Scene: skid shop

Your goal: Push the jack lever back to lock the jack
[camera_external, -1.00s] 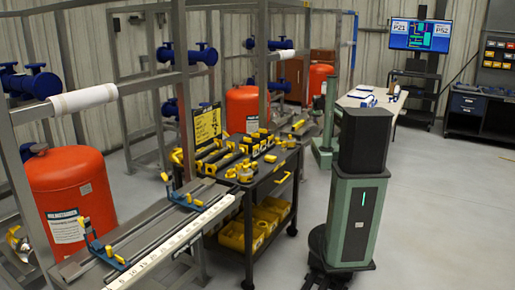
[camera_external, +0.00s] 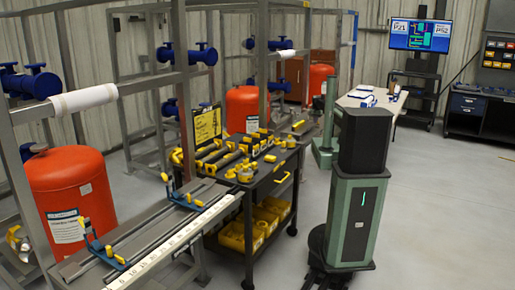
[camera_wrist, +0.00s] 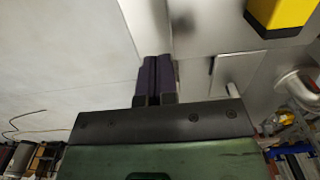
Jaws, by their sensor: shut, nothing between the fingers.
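My gripper (camera_wrist: 155,80) shows in the wrist view with its two dark purple fingers together, shut and empty. A yellow block with a black base (camera_wrist: 282,14) is at the upper right, apart from the fingers; I cannot tell if it is part of a jack. In the external view, a blue jack-like support with yellow tips (camera_external: 103,247) sits on the near end of the rail bench. A similar blue support (camera_external: 184,199) sits farther along it. I cannot tell which part is the jack lever. My gripper does not show in the external view.
The rail bench (camera_external: 150,228) has a white ruler along its front edge. A black cart (camera_external: 262,187) with yellow tools and bins stands beside it. Orange tanks (camera_external: 75,205) and metal frames stand at the left. The floor at the right (camera_external: 445,220) is clear.

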